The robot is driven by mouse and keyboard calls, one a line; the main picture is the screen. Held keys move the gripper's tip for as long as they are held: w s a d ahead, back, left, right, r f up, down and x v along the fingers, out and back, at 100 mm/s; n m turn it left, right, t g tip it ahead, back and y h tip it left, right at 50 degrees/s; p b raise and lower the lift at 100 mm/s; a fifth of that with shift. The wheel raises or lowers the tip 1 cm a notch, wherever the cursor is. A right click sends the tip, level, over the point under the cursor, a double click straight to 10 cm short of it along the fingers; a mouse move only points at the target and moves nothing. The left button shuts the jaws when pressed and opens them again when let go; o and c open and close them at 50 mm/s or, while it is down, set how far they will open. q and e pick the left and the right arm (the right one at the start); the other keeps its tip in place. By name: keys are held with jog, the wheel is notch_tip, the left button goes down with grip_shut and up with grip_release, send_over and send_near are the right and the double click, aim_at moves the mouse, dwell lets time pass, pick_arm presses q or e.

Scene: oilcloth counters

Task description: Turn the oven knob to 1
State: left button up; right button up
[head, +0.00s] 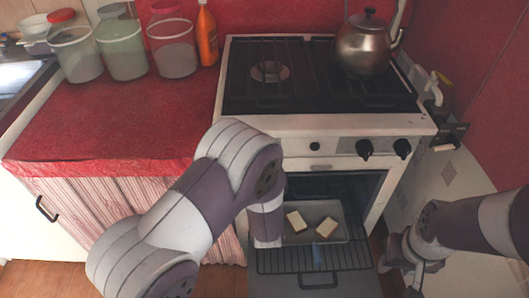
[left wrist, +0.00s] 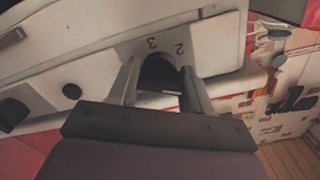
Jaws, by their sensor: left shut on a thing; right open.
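The oven (head: 330,125) has a white front with black knobs. In the left wrist view, a dark oven knob (left wrist: 160,78) sits on a plate with the numbers 2 and 3, which appear upside down. My left gripper (left wrist: 160,66) has a finger on each side of this knob and is shut on it. In the head view, my left arm hides this knob and the gripper. The numeral 1 and the knob's pointer cannot be made out. My right gripper (head: 408,272) is open and empty, low at the right beside the oven.
The oven door (head: 315,284) is down, with a tray (head: 340,238) of two pale slices inside. Two other knobs (head: 365,150) (head: 402,148) are on the right. A kettle (head: 365,45) stands on the stove. Jars (head: 124,50) and an orange bottle (head: 207,38) stand on the red counter (head: 110,115).

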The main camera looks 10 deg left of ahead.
pick_arm(q)
jog(key=shift+m, duration=0.3)
pick_arm(e)
jog(key=shift+r, duration=0.2)
pick_arm(q)
jog(key=o, duration=1)
jog(key=shift+o, duration=0.2)
